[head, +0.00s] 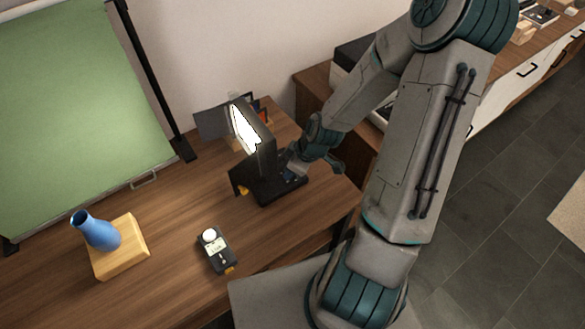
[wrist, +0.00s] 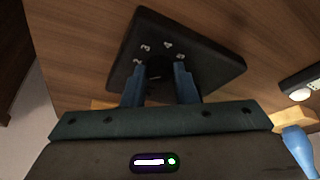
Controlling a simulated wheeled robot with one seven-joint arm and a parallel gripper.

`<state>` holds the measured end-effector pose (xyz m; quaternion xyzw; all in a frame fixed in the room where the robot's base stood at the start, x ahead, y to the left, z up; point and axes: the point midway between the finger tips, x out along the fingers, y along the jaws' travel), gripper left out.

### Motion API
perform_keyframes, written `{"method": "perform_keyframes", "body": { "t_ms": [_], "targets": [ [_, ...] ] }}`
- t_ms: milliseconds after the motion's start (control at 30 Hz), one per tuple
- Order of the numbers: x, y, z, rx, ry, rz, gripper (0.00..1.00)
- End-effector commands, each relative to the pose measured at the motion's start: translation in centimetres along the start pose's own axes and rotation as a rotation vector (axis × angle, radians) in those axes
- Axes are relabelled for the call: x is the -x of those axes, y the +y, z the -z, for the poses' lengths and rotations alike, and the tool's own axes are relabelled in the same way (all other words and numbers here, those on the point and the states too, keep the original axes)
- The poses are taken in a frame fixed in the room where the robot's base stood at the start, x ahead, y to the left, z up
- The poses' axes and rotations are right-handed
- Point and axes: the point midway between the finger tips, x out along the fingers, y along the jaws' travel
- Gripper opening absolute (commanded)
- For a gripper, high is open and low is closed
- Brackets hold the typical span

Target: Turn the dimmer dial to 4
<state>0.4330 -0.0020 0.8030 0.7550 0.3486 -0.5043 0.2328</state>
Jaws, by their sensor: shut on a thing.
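A lamp (head: 252,135) with a lit white panel stands on the wooden table. Its black base (wrist: 200,42) carries white numerals, with 2, 3, 4 and 5 readable in the wrist view; the base also shows in the head view (head: 283,190). The dimmer dial (wrist: 154,84) sits between my blue fingers and is mostly hidden by them and my gripper body. A small pale mark shows there, but I cannot tell which numeral it points to. My gripper (wrist: 158,74) is shut on the dial; in the head view (head: 291,166) it reaches the base from the right.
A black light meter (head: 216,250) with a white dome lies on the table in front of the lamp. A blue vase (head: 96,232) stands on a wooden block (head: 132,250) at left, before a green backdrop (head: 75,110). Bare tabletop separates them.

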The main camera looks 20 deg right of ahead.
Motion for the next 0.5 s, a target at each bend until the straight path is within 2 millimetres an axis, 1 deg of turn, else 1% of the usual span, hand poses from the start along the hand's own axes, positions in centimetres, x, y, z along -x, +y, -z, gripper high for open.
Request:
{"method": "perform_keyframes", "body": {
  "t_ms": [200, 500],
  "targets": [
    [-0.21, -0.18, -0.01, -0.172, 0.000, -0.076, 0.03],
    [-0.18, -0.30, 0.06, -0.350, 0.000, -0.149, 0.03]
  ]
}}
